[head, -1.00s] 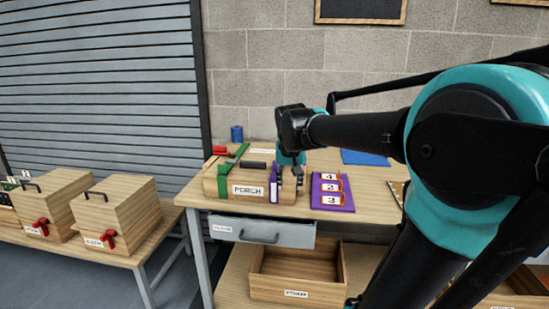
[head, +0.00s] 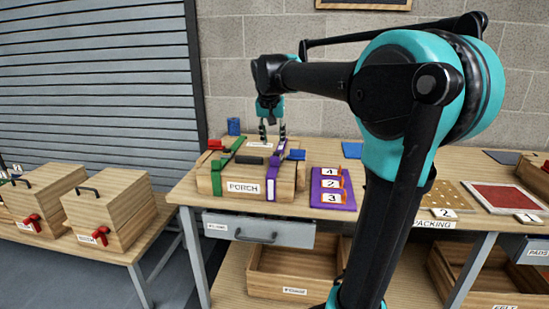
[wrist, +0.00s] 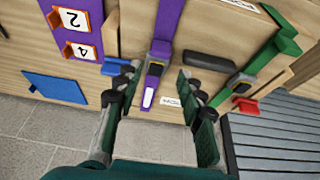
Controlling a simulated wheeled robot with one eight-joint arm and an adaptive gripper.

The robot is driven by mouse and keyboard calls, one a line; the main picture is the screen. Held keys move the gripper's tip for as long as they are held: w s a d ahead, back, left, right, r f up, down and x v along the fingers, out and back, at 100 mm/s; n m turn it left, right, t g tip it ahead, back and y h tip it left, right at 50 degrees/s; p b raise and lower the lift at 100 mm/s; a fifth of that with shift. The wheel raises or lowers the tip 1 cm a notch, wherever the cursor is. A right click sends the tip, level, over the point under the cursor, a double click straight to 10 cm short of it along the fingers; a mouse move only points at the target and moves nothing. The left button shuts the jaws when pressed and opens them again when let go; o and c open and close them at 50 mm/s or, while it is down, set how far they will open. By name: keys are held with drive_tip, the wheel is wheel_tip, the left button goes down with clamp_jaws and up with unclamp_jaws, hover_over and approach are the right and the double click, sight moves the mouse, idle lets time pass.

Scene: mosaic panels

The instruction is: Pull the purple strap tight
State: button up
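A wooden box labelled PORCH (head: 243,187) stands on the workbench. The purple strap (head: 271,186) runs over its right part and down its front; it also shows in the wrist view (wrist: 168,22). A dark buckle (wrist: 157,60) sits on the strap, and a short purple tail with a white patch (wrist: 149,92) extends beyond it. My gripper (head: 272,138) points down over the back of the box. In the wrist view my gripper (wrist: 158,82) is open, with the buckle and tail between its fingers. I see no finger contact with the strap.
A black handle (wrist: 209,61) lies between the straps. A purple number board (head: 331,188) lies right of the box. A blue cup (head: 234,126) stands behind.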

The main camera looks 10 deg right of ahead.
sight(274, 157)
drive_tip(key=x, duration=0.9)
drive_tip(key=shift+w+f, duration=0.15)
drive_tip(key=shift+f, duration=0.2)
clamp_jaws()
